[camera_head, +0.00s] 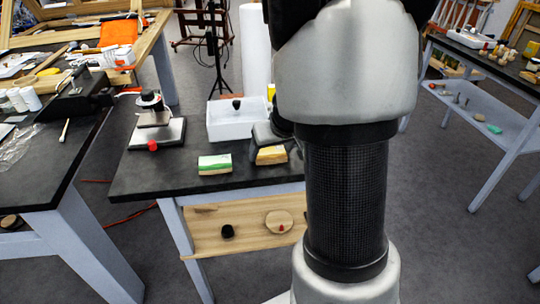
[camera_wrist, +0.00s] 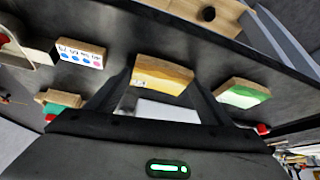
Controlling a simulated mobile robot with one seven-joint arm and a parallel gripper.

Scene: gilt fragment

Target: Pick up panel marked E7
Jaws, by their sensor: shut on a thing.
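A small wooden panel with a yellow painted face (camera_wrist: 163,73) is between the two fingers of my gripper (camera_wrist: 160,88) in the wrist view. A small dark mark shows near its lower left edge, too small to read for certain. My gripper is shut on this panel. In the head view the yellow panel (camera_head: 271,155) shows just left of my arm, at the black table's front edge, with my gripper (camera_head: 270,137) partly hidden behind the arm. Whether the panel touches the table is hard to tell.
A green panel (camera_head: 215,164) lies to the left on the black table (camera_head: 140,177). A white box (camera_head: 228,125) and a small device (camera_head: 155,125) stand behind. The wrist view also shows a blue-dotted panel (camera_wrist: 82,53). A wooden shelf (camera_head: 205,222) is below the tabletop.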

